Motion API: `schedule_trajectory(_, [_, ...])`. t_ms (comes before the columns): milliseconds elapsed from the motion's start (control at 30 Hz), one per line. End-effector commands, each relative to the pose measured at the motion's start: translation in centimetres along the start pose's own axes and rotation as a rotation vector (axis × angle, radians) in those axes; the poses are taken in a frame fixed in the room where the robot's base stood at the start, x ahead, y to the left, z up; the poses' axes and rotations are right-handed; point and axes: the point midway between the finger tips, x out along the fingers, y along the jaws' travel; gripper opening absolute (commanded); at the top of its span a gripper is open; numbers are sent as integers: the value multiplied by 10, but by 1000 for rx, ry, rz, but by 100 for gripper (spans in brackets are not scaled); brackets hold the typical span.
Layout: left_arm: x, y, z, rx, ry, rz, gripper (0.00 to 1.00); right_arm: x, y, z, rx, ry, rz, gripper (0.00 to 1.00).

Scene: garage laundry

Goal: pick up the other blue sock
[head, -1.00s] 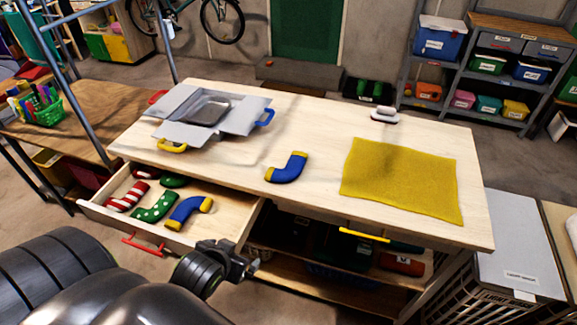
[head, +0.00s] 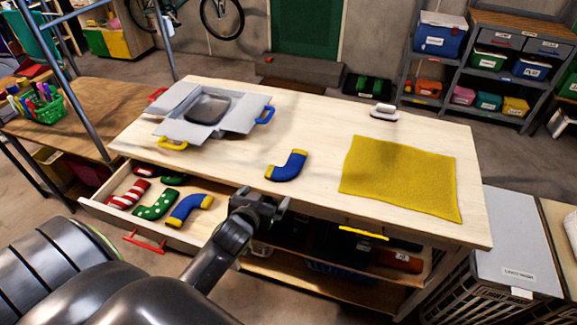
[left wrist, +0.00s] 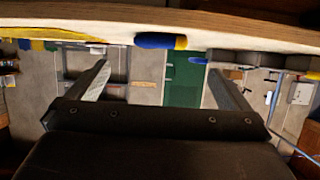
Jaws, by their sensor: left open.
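One blue sock (head: 287,167) with yellow ends lies on the wooden tabletop near its front edge. Another blue sock (head: 190,208) with a yellow end lies in the open drawer (head: 225,228). My left gripper (head: 264,200) is open and empty, just in front of the table edge, right of the drawer and nearer to me than the tabletop sock. In the left wrist view its two fingers (left wrist: 160,72) are spread apart. The tabletop sock (left wrist: 155,41) shows there at the table edge, beyond the fingers, in an upside-down picture. My right gripper is not in view.
A red-and-white striped sock (head: 128,193) and a green dotted sock (head: 156,204) share the drawer. A grey open box (head: 178,130) stands at the table's left. A yellow cloth (head: 400,180) lies right. Bare wood surrounds the tabletop sock.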

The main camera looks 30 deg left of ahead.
Motion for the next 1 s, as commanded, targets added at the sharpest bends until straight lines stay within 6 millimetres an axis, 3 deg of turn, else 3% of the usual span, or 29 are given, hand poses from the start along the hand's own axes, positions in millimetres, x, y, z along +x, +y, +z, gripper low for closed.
schedule_trajectory(300, [47,0,-1,1,-1,-1,100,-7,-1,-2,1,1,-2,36])
schedule_trajectory(667, [67,-1,-4,0,0,0,100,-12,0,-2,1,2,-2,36])
schedule_trajectory(1000, [104,-3,-8,2,-1,0,100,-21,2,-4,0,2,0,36])
